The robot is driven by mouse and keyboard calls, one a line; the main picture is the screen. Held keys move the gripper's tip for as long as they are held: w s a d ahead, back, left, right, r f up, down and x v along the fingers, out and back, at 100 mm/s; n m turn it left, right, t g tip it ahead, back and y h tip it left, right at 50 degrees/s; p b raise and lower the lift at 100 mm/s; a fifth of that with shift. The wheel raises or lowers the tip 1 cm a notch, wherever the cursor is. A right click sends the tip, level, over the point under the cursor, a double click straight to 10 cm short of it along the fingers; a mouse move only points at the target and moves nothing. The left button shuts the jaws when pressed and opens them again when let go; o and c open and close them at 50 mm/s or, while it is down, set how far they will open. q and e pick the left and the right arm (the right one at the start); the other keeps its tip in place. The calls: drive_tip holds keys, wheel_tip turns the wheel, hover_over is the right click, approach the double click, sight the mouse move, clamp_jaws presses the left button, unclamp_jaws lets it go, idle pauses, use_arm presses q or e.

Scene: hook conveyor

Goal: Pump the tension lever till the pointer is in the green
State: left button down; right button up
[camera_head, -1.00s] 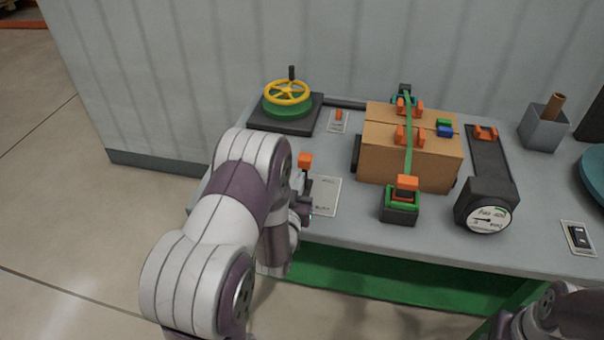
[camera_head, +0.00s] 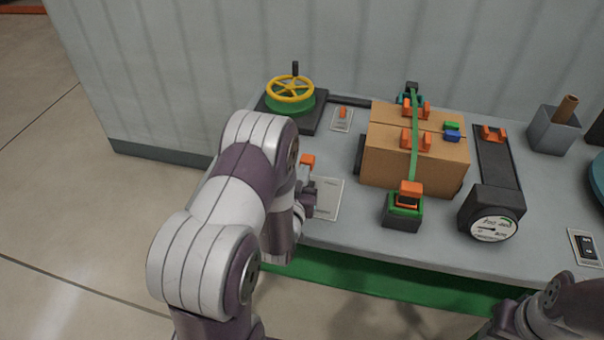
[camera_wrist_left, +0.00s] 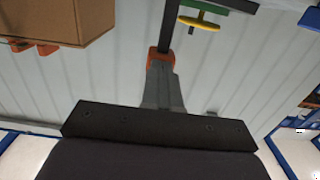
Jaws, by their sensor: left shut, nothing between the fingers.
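An orange-topped lever (camera_head: 307,161) stands near the left end of the bench. In the left wrist view, its orange end (camera_wrist_left: 155,58) and dark bar (camera_wrist_left: 170,22) lie just beyond my fingertips; I cannot tell whether they touch. My left gripper (camera_head: 306,190) is shut and empty, beside the lever and partly hidden by my arm. Its closed grey fingers also show in the left wrist view (camera_wrist_left: 162,78). The round gauge (camera_head: 494,229) is at the front right of the bench. Its dark pointer lies toward the left of the dial; the markings are too small to read.
A cardboard box (camera_head: 390,160) with a green strap (camera_head: 415,135) sits mid-bench. A green-and-black ratchet with an orange handle (camera_head: 410,188) stands before it. A yellow handwheel (camera_head: 290,88) is at the back left. A grey cup (camera_head: 548,133) stands at right. My right forearm enters bottom right.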

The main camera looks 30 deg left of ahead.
sight(308, 155)
use_arm(q)
drive_tip(key=w+p, duration=0.1)
drive_tip(key=r+g+p, duration=0.1)
drive_tip(key=p, duration=0.1)
drive_tip(key=w+g+p, duration=0.1)
drive_tip(key=shift+w+a+r+h, duration=0.3)
drive_tip(key=shift+w+a, duration=0.05)
drive_tip(key=shift+w+a+f+g+p, duration=0.1)
drive_tip(key=shift+w+g+p, duration=0.2)
drive_tip(key=shift+g+p, duration=0.2)
drive_tip(key=shift+w+a+f+g, duration=0.15)
drive_tip(key=shift+w+f+g, duration=0.05)
drive_tip(key=shift+w+g, duration=0.4)
drive_tip(key=shift+w+a+f, duration=0.1)
drive_tip(key=shift+w+f, duration=0.05)
drive_tip(key=shift+w, duration=0.3)
drive_tip(key=shift+w+r, duration=0.1)
drive_tip(key=shift+r, duration=0.1)
